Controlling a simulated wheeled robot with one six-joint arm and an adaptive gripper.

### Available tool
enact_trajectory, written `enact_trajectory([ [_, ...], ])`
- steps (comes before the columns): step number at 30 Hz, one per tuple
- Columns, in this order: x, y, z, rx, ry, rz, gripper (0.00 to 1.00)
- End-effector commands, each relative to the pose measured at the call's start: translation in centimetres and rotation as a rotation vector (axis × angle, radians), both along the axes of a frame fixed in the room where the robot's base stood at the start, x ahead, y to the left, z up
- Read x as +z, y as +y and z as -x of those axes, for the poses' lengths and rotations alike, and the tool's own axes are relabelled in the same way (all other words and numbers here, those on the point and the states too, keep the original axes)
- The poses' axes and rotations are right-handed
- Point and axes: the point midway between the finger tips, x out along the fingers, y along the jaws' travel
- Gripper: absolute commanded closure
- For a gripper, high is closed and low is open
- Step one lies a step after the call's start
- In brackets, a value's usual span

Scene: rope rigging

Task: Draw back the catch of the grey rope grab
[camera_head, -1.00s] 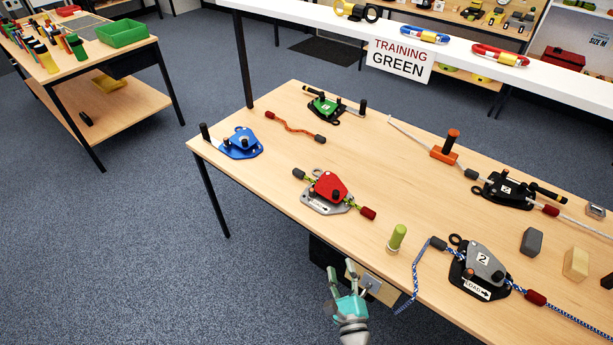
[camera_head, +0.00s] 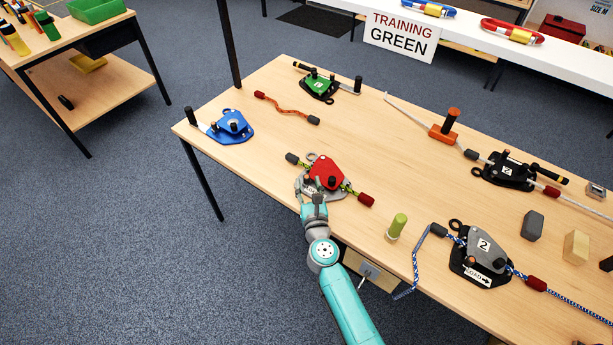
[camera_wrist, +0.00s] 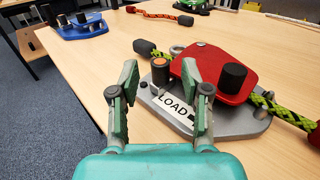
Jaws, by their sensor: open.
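The grey rope grab (camera_head: 482,250), with a grey cover marked 2 on a black plate with a LOAD arrow, lies at the table's front right, a blue-and-white rope through it. It is not in the wrist view. My gripper (camera_head: 312,194) is well to its left, at the front edge of the red rope grab (camera_head: 326,171). In the wrist view my gripper (camera_wrist: 159,72) is open and empty. A black post with a copper-coloured top (camera_wrist: 161,72) on the red grab's grey plate shows between the fingertips; I cannot tell whether they touch it.
The blue grab (camera_head: 232,126), green grab (camera_head: 318,83) and black grab (camera_head: 508,171) lie farther around the wooden table. A dark block (camera_head: 532,225) and a pale block (camera_head: 576,246) stand right of the grey grab.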

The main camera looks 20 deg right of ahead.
Motion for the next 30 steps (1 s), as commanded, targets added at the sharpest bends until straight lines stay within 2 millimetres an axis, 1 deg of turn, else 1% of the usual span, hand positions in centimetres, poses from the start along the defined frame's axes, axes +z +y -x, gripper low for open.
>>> enact_trajectory([
  [1,0.0,-0.2,-0.8,-0.001,-0.001,0.000,0.53],
  [3,0.1,-0.3,-1.7,-0.001,-0.001,0.000,0.53],
  [7,0.0,-0.4,-2.8,0.000,-0.001,0.000,0.53],
  [12,0.0,-0.5,-3.3,0.000,0.001,0.000,0.53],
  [19,0.0,-0.5,-3.4,0.000,0.000,0.000,0.53],
  [20,0.0,-0.5,-3.4,0.000,0.000,0.000,0.58],
  [21,0.0,-0.5,-3.4,0.000,0.000,0.001,0.68],
  [23,0.0,-0.5,-3.4,0.000,0.000,0.001,0.83],
  [24,0.0,-0.5,-3.4,0.000,0.000,0.001,0.93],
  [25,0.0,-0.5,-3.4,0.000,0.000,0.001,1.00],
  [30,0.0,-0.5,-3.4,0.000,0.000,0.001,1.00],
])
